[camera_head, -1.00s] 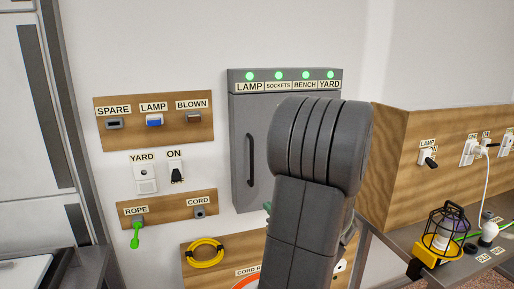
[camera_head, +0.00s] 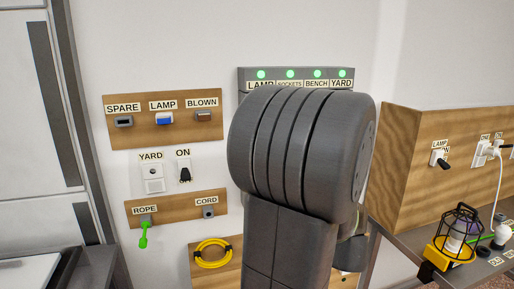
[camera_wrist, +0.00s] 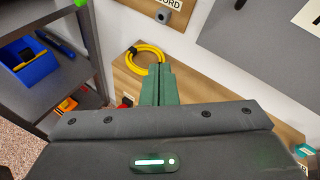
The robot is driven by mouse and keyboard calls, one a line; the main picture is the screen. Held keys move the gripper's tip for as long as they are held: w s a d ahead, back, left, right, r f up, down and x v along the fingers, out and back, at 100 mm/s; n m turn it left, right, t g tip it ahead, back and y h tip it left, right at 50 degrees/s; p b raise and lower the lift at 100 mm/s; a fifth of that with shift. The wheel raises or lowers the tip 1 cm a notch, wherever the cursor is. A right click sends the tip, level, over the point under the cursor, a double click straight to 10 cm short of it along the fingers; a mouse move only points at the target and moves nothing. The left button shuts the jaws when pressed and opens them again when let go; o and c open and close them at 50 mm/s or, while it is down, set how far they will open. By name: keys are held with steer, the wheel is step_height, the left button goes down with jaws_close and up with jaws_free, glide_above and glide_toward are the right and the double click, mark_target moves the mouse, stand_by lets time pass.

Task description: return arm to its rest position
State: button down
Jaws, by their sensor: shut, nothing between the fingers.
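My gripper (camera_wrist: 158,86) shows in the wrist view as two green fingers shut together with nothing between them. It points at the wooden board with the coiled yellow cord (camera_wrist: 146,56), and the fingertips appear just below and beside the coil; I cannot tell the gap. In the head view my grey arm stands large in the middle and hides most of the grey cabinet (camera_head: 240,90). The gripper itself is hidden there behind the arm.
The yellow coil (camera_head: 213,254) hangs below the ROPE and CORD board (camera_head: 178,211). At right a bench (camera_head: 410,225) carries a caged lamp (camera_head: 455,240). In the wrist view a blue bin (camera_wrist: 28,62) sits on shelving at left.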

steer(key=shift+s+a+f+n+g+h, duration=0.15)
steer(key=shift+a+n+g, duration=0.15)
steer(key=shift+n+g, duration=0.2)
steer(key=shift+s+a+f+n+g+h, duration=0.15)
steer(key=shift+a+n+g, duration=0.1)
steer(key=shift+n+g, duration=0.25)
steer(key=shift+w, duration=0.1)
steer(key=shift+f, duration=0.1)
